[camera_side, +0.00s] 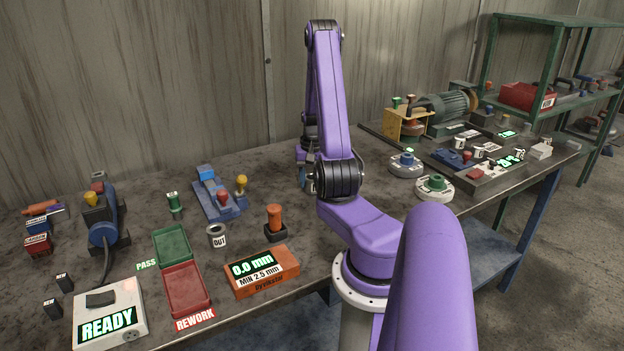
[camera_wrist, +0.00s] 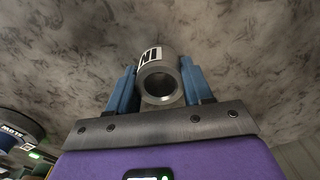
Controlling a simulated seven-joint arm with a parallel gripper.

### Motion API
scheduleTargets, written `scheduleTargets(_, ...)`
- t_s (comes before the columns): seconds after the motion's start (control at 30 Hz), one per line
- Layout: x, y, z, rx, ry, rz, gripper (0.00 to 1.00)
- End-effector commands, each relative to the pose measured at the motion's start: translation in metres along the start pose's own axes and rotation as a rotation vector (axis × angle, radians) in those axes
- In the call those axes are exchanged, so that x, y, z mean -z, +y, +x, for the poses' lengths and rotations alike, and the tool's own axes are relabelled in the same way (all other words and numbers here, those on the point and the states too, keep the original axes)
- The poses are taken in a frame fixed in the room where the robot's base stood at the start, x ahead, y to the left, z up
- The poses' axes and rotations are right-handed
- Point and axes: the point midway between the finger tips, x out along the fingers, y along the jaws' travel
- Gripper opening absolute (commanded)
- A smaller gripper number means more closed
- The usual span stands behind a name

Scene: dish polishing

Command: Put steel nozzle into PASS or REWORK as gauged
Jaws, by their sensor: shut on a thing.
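My gripper (camera_wrist: 163,82) is shut on a grey hollow metal cylinder, which looks like the steel nozzle (camera_wrist: 152,63). Its round open end faces the wrist camera, and a white label with dark letters shows on its side. Whether it touches the table is unclear. In the side view my arm hides most of the gripper and the nozzle. The orange gauge block (camera_side: 262,282) reads 0.0 mm, MIN 2.5 mm. The green PASS tray (camera_side: 172,245) and the red REWORK tray (camera_side: 187,290) look empty.
A metal cylinder marked OUT (camera_side: 217,236) stands behind the gauge. An orange-handled tool (camera_side: 274,222) is beside it. A white READY box (camera_side: 109,314) is front left. A blue fixture (camera_side: 219,198) stands behind. Round pieces (camera_side: 434,188) and a motor (camera_side: 447,107) lie right.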

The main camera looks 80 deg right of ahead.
Motion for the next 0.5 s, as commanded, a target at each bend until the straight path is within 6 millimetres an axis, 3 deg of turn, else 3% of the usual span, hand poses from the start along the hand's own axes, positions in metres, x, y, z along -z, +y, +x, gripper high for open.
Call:
scheduleTargets(0.07,0.0001,-0.0001,0.0021,0.0,0.0,0.0,0.02)
scheduleTargets(0.1,-0.0001,0.0,0.0023,0.0,0.0,0.0,0.6)
scheduleTargets(0.17,-0.0001,-0.0001,0.0021,0.0,0.0,0.0,0.76)
scheduleTargets(0.5,0.0001,-0.0001,-0.0001,0.0,0.001,0.0,0.76)
